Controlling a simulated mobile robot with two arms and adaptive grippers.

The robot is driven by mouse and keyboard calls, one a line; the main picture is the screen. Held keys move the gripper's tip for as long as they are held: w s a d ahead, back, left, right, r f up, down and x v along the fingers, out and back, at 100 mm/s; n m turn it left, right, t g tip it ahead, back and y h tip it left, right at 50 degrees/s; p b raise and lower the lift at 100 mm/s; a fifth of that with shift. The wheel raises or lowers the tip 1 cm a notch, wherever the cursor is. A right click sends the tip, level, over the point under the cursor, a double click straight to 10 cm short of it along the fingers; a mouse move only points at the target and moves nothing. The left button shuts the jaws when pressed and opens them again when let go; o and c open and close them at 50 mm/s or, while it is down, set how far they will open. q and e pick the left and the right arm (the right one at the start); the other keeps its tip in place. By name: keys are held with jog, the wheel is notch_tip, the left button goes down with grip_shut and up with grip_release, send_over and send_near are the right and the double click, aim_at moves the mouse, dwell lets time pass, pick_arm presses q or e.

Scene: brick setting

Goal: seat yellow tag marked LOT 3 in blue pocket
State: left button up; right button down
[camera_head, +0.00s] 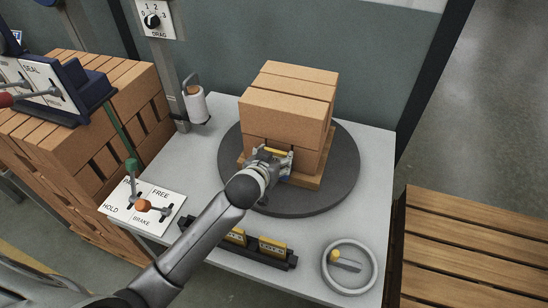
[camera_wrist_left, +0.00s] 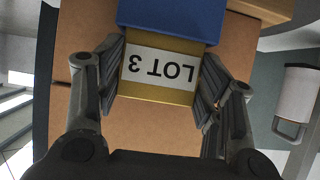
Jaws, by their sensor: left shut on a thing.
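The yellow tag (camera_wrist_left: 158,92), with a white label reading LOT 3, shows upside down in the left wrist view. My left gripper (camera_wrist_left: 160,88) is shut on its two sides. The blue pocket (camera_wrist_left: 172,18) is at the top of that view, and the tag's far edge meets or overlaps its rim; I cannot tell how far it is inside. In the head view my left gripper (camera_head: 274,160) is at the near face of the brick stack, with a bit of the yellow tag (camera_head: 275,152) showing. The pocket is mostly hidden there by the gripper. My right gripper is not in view.
The brick stack (camera_head: 288,92) stands on a dark round turntable (camera_head: 342,160). A lever panel (camera_head: 142,206) is at left, a white roll (camera_head: 196,104) behind.

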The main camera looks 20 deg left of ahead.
pick_arm(q)
jog(key=shift+f, duration=0.15)
jog(key=o, duration=1)
jog(key=shift+r, duration=0.2)
jog(key=v, duration=1.2)
jog(key=shift+f, duration=0.1)
